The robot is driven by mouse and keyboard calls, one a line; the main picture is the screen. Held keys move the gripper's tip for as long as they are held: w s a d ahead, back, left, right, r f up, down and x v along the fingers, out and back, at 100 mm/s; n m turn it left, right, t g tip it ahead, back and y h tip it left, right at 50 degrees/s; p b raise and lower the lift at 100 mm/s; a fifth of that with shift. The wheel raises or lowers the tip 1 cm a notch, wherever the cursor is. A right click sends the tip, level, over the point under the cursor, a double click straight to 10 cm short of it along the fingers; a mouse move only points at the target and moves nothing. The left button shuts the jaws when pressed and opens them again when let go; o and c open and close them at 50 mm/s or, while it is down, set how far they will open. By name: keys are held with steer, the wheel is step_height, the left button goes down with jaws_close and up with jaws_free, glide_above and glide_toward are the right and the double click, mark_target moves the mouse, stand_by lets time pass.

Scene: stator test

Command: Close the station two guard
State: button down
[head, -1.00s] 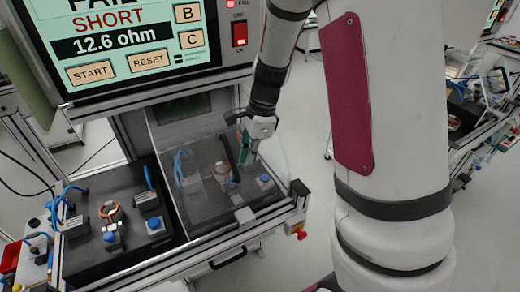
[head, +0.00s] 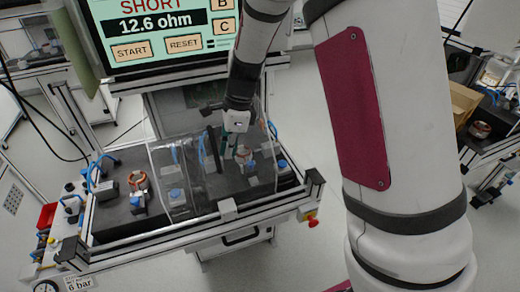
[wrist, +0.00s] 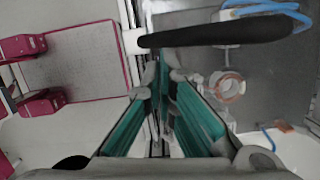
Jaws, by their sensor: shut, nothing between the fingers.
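The clear guard (head: 165,165) stands on the bench in the head view, its left edge in front of the left station's right-hand blue button. A dark upright bar (head: 212,150), seemingly its handle, shows beside my gripper (head: 226,155). The right station's copper-ringed stator (head: 244,155) shows right of my gripper. In the wrist view a black bar (wrist: 215,31) crosses just beyond the tips of my gripper (wrist: 165,68). My gripper is shut and empty, with teal finger pads. Whether it touches the bar I cannot tell.
The left station's stator (head: 138,181) sits in the open on the dark bench top. A test screen (head: 165,30) reading SHORT, 12.6 ohm stands behind. A red button (head: 312,222) is at the bench's front right corner.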

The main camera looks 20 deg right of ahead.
steer(key=a+p, duration=0.1)
steer(key=a, duration=2.4)
steer(key=d+r, duration=0.6)
steer(key=r, duration=0.4)
steer(key=shift+s+d, duration=0.3)
steer(key=shift+s, duration=0.15)
steer(key=shift+r, duration=0.1)
